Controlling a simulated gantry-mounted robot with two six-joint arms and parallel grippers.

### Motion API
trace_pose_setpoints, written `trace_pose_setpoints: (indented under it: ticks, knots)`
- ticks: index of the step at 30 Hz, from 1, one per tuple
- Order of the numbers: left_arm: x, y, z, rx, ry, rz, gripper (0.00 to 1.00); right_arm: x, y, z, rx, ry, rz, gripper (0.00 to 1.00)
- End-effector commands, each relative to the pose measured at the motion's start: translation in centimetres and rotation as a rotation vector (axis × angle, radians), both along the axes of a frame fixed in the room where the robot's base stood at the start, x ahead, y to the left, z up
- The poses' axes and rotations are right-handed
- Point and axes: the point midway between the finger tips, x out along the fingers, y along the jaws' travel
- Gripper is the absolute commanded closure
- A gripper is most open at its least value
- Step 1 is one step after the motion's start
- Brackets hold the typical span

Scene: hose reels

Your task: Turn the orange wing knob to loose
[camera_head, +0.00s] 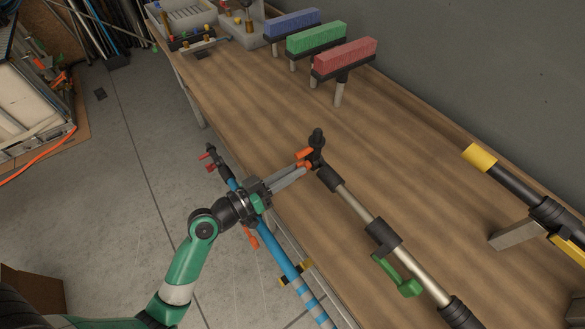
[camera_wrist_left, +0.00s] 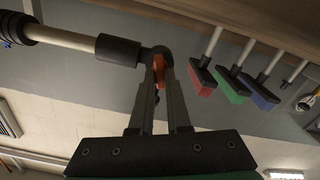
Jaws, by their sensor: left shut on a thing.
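The orange wing knob (camera_head: 305,154) sits on the black joint at the upper end of a metallic telescopic pole (camera_head: 355,207) on the workbench. My left gripper (camera_head: 304,168) reaches it from the left, with its fingers shut on the knob. In the left wrist view the knob (camera_wrist_left: 159,71) shows as an orange piece between the tips of my left gripper (camera_wrist_left: 159,82). The fingers partly hide it. My right gripper is in neither view.
A green lever clamp (camera_head: 400,279) is lower on the same pole. A blue pole (camera_head: 277,256) runs beside the bench edge under my left arm. Blue, green and red brushes (camera_head: 345,57) stand at the back. A yellow-ended pole (camera_head: 480,157) lies at right. Bare wood lies between.

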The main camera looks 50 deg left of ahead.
Motion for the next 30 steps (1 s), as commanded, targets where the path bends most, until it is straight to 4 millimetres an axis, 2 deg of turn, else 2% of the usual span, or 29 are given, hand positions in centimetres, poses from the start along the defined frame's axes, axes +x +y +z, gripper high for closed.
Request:
trace_pose_setpoints:
  ticks: [30]
  knots:
    - [0.0, 0.3, 0.0, -0.964, 0.066, 0.001, 1.0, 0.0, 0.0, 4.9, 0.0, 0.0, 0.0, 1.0]
